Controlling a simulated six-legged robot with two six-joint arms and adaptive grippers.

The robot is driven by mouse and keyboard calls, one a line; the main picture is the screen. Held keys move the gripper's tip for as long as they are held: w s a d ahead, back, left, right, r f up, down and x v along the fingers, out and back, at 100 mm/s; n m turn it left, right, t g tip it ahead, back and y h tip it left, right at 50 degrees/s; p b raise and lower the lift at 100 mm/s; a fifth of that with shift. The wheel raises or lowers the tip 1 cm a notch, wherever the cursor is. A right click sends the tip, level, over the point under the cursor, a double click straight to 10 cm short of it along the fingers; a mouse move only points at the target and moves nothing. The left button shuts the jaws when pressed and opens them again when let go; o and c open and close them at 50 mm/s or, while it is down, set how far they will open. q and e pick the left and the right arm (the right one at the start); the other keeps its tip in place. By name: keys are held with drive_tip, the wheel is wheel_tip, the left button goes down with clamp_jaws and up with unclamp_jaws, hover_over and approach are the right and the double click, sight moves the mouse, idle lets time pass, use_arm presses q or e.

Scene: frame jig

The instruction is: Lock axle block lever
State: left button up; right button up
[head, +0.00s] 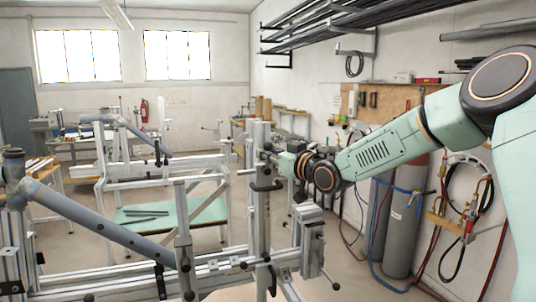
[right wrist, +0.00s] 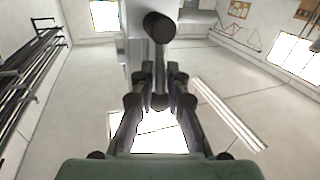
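The axle block lever (right wrist: 158,60) is a dark handle with a thick round hub at its top in the right wrist view. It runs down between the fingers of my right gripper (right wrist: 160,80). The fingers are close together, one on each side of the handle, and look shut on it. In the head view my right gripper (head: 277,160) is at the upper part of the upright aluminium column (head: 262,200), coming from the right. The lever and fingertips are small and partly hidden there. My left gripper is not in view.
Jig rails (head: 120,285) run across the lower left. A blue-grey frame tube (head: 100,228) slopes over them. A clamp block (head: 311,240) stands right of the column. Gas cylinders (head: 405,225) with hoses stand by the right wall. Open floor lies between the jig and wall.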

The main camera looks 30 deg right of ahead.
drive_tip(key=shift+r, duration=0.1)
clamp_jaws()
drive_tip(key=shift+w+r, duration=0.1)
drive_tip(key=shift+r, duration=0.05)
